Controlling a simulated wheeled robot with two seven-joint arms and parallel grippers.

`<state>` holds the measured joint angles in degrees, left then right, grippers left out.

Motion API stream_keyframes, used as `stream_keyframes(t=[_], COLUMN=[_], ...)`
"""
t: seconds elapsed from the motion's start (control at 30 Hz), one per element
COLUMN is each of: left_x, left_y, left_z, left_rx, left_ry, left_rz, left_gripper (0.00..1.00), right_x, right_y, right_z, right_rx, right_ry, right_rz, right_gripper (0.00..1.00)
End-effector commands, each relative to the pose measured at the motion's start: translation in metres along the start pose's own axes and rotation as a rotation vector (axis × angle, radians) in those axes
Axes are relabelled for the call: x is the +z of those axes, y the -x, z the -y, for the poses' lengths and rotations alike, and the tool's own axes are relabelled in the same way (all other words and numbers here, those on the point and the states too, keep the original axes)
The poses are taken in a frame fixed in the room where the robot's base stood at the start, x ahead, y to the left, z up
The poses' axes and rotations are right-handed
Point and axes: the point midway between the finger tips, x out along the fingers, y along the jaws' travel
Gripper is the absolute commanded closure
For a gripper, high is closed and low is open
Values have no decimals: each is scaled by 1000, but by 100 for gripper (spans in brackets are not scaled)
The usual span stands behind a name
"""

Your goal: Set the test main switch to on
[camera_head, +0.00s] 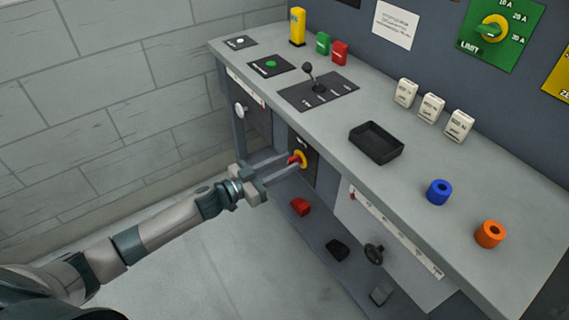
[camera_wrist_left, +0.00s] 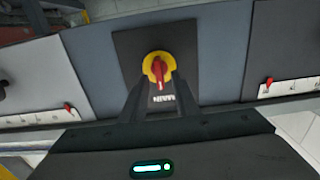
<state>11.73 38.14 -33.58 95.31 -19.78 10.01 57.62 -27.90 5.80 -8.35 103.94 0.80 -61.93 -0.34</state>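The main switch (camera_head: 301,158) is a red handle on a yellow round base, set in a dark plate on the bench front. My right gripper is not in view.
On the bench top are a black lever (camera_head: 315,80), a black tray (camera_head: 376,143), a blue ring (camera_head: 439,192) and an orange ring (camera_head: 490,234). Below are a red block (camera_head: 300,206) and a handwheel (camera_head: 374,254). A white knob (camera_head: 240,111) protrudes left of the switch. Floor left is clear.

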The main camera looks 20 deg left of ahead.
Motion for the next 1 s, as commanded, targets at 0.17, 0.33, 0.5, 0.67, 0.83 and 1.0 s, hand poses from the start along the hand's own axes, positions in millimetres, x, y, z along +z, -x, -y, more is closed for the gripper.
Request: stream_keyframes(t=[0.17, 0.33, 0.5, 0.67, 0.83, 1.0], left_x=[0, 0, 0, 0, 0, -1], left_y=[0, 0, 0, 0, 0, 0], left_z=[0, 0, 0, 0, -1, -1], left_rx=[0, 0, 0, 0, 0, 0], left_ry=[0, 0, 0, -8, -43, -117], left_rz=[0, 0, 0, 0, 0, 0], left_gripper=[72, 96, 100, 100, 100, 100], right_x=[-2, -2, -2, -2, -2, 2], right_y=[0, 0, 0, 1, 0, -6], right_z=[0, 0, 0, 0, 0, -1], right_rx=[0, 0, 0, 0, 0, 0], right_ry=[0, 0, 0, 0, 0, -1], right_rz=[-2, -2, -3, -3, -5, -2], right_gripper=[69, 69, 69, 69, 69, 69])
